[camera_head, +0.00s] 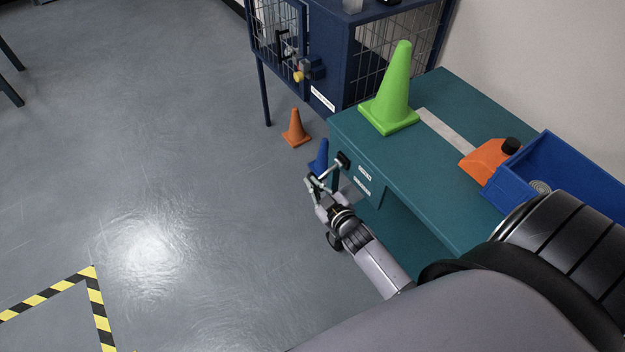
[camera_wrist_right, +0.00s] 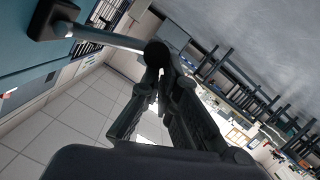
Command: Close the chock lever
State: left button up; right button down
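The chock lever is a silver rod on a black mount (camera_head: 343,160), at the near left end of the teal bench, sticking out from its side. In the right wrist view, the lever rod (camera_wrist_right: 108,38) runs from the square black mount to a round black knob (camera_wrist_right: 157,52). My right gripper (camera_head: 315,182) is at the rod's outer end. In the wrist view, the fingertips of my right gripper (camera_wrist_right: 161,73) are close together right at the knob. I cannot tell whether they grip it or only touch it. My left gripper is not in view.
The teal bench (camera_head: 410,185) carries a green cone (camera_head: 393,90), an orange container (camera_head: 487,160) and a blue bin (camera_head: 575,165). An orange cone (camera_head: 295,130) and a blue cone (camera_head: 321,157) stand on the floor. A blue mesh cage (camera_head: 340,60) stands behind.

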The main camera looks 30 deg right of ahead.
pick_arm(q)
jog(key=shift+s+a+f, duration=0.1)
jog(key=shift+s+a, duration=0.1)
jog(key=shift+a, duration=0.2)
pick_arm(e)
jog(key=shift+s+d+f, duration=0.1)
jog(key=shift+d+f, duration=0.05)
jog(key=shift+f, duration=0.15)
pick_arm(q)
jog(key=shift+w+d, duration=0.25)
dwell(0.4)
